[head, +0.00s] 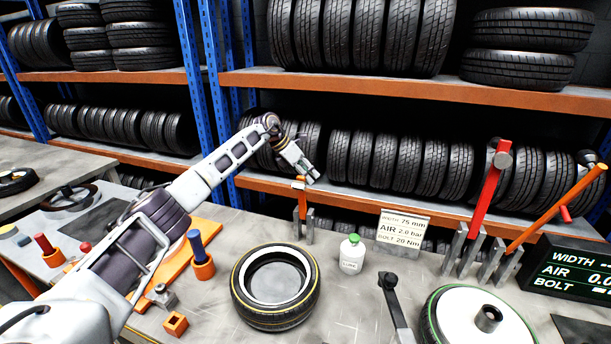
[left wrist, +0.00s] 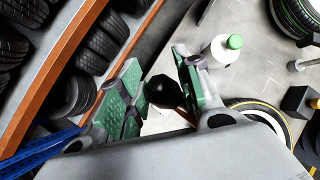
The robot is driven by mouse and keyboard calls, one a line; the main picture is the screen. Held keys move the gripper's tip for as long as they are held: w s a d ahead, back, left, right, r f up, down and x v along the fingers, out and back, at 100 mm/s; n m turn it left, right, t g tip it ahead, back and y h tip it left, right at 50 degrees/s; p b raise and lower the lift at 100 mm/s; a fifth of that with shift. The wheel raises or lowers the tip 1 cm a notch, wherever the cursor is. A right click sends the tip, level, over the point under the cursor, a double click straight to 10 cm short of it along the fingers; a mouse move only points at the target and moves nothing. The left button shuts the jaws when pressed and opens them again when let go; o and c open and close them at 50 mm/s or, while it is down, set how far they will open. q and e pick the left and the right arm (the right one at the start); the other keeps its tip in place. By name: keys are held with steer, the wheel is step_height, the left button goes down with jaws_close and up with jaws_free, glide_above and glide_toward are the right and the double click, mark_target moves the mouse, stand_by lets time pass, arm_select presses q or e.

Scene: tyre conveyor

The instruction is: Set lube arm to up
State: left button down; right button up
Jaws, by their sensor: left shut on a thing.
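The lube arm appears to be the short orange lever (head: 302,203) standing about upright in a grey bracket (head: 310,226) at the back of the bench. My left gripper (head: 304,174) is at its top end. In the left wrist view, my left gripper (left wrist: 158,92) is shut on a black round knob (left wrist: 163,91), which sits between its green-padded fingers. The fingers hide part of the lever's top in the head view. A white bottle with a green cap (head: 351,254) stands to the right of the lever. My right gripper is not in view.
A tyre on a rim (head: 275,287) lies in front of the lever. A sign (head: 403,232), a long red lever (head: 489,188) and a long orange lever (head: 556,208) stand to the right. A tyre shelf (head: 400,95) is close behind.

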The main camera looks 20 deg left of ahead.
arm_select(q)
steer(key=shift+w+a+f, duration=0.3)
steer(key=shift+w+f, duration=0.25)
steer(key=shift+f, duration=0.25)
steer(key=shift+w, duration=0.15)
steer(key=c, duration=1.4)
jaws_free()
steer(key=shift+o, duration=1.3)
steer(key=shift+w+f, duration=0.1)
steer(key=shift+f, duration=0.05)
steer(key=shift+w+a+f, duration=0.1)
steer(key=shift+w+f, duration=0.3)
steer(key=shift+w, duration=0.1)
steer(key=shift+s+r, duration=0.1)
steer(key=shift+r, duration=0.2)
steer(key=shift+r, duration=0.1)
